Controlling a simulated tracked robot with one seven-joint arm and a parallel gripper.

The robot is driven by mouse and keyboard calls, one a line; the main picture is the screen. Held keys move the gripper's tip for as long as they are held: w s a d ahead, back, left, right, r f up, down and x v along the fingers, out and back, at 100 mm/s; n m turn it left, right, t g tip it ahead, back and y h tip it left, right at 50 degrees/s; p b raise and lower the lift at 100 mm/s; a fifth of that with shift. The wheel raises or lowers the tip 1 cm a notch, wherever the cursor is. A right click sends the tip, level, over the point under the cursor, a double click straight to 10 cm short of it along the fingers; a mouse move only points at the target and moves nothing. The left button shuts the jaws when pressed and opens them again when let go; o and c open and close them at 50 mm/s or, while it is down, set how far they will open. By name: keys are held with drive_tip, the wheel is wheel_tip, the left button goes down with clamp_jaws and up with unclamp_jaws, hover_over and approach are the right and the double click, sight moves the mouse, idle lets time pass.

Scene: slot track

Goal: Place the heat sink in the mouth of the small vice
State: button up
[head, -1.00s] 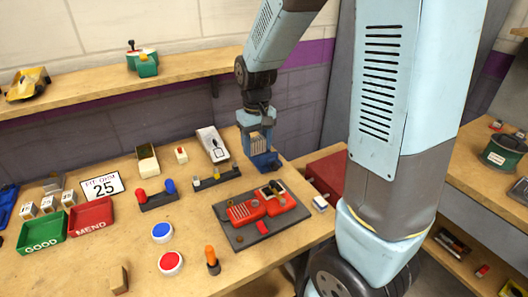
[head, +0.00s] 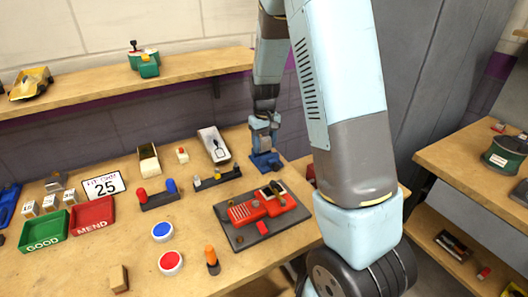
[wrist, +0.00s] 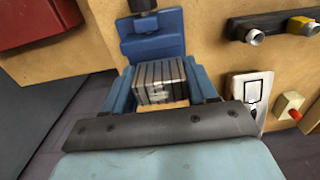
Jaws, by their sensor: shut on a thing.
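The small blue vice (head: 266,161) stands at the back right edge of the bench. In the wrist view its blue body (wrist: 156,46) shows just beyond my fingertips. My gripper (head: 263,140) points down directly over the vice. In the wrist view my gripper (wrist: 161,80) is shut on the heat sink (wrist: 160,84), a pale grey block with dark parallel grooves, one blue finger on each side. The heat sink appears close against the vice body; I cannot tell whether it is between the jaws. In the head view my gripper hides it.
A dark plate (head: 233,236) with a red device (head: 265,207) lies in front of the vice. A red box (wrist: 38,22) shows beside the vice in the wrist view.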

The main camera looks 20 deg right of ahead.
drive_tip(key=shift+w+d+f, duration=0.3)
drive_tip(key=shift+w+f, duration=0.3)
drive_tip(key=shift+f, duration=0.2)
drive_tip(key=shift+s+f, duration=0.1)
drive_tip(key=shift+f, duration=1.35)
drive_tip(key=shift+f, duration=0.1)
drive_tip(key=o, duration=1.2)
